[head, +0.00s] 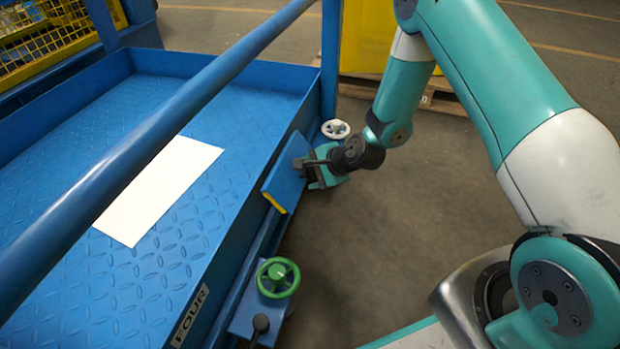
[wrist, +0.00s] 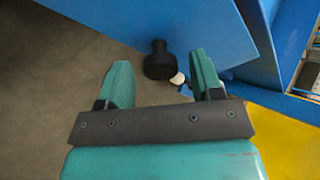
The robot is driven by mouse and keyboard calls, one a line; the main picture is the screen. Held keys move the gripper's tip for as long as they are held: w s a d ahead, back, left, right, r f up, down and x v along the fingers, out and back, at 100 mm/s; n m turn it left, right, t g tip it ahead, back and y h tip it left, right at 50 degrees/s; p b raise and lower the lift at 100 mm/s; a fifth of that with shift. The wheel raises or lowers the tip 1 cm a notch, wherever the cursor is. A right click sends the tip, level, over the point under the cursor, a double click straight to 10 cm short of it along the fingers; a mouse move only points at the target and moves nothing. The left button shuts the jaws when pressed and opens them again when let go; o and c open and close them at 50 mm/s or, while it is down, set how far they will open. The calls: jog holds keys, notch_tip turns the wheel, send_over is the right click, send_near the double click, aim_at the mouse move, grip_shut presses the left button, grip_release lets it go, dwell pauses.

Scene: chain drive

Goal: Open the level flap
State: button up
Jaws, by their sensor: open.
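The flap (head: 285,176) is a small blue panel with a yellow lower edge, at the right side of the blue platform in the head view. It stands tilted at the platform's side. In the wrist view the blue panel (wrist: 175,22) spans the top, and a black knob (wrist: 158,60) sticks out from it. My gripper (head: 311,168) is close to the flap's right face in the head view. In the wrist view its green fingers (wrist: 161,76) are open and apart, with the knob in line with the gap between them. I cannot tell whether they touch it.
A white handwheel (head: 335,129) sits just behind my gripper. A green handwheel (head: 278,278) and a black-knobbed lever (head: 261,324) stand nearer, by the label FOUR (head: 190,316). A blue rail (head: 165,125) crosses above the platform.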

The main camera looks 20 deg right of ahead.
jog(key=shift+w+a+f, duration=0.3)
jog(key=shift+w+f, duration=0.1)
jog(key=shift+f, duration=0.05)
